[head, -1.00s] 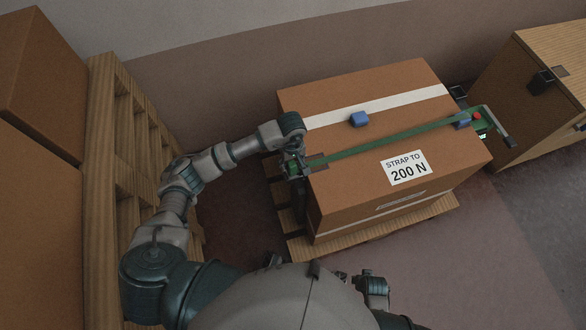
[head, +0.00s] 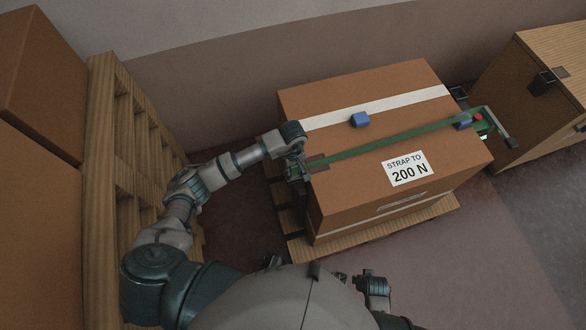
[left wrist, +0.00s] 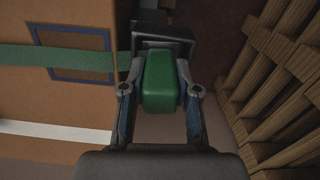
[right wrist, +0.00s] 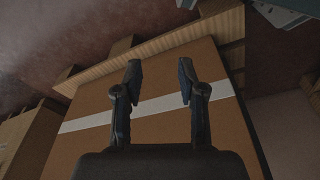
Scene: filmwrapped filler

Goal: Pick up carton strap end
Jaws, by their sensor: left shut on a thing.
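The brown carton (head: 350,190) has a green strap (head: 400,137) across its top. A label on it reads "STRAP TO 200 N". My left gripper (head: 297,170) is at the carton's left edge, where the strap's left end runs. In the left wrist view, a green block, the strap end (left wrist: 160,82), sits between the two fingers of my left gripper (left wrist: 161,90), which is shut on it. The green strap (left wrist: 70,58) runs left from a dark bracket. My right gripper (right wrist: 160,75) is open and empty, pointing towards a carton with a white band.
The carton stands on a wooden pallet (head: 420,220). An upright slatted pallet (head: 125,140) is left of my arm. A wooden crate (head: 540,90) stands at right.

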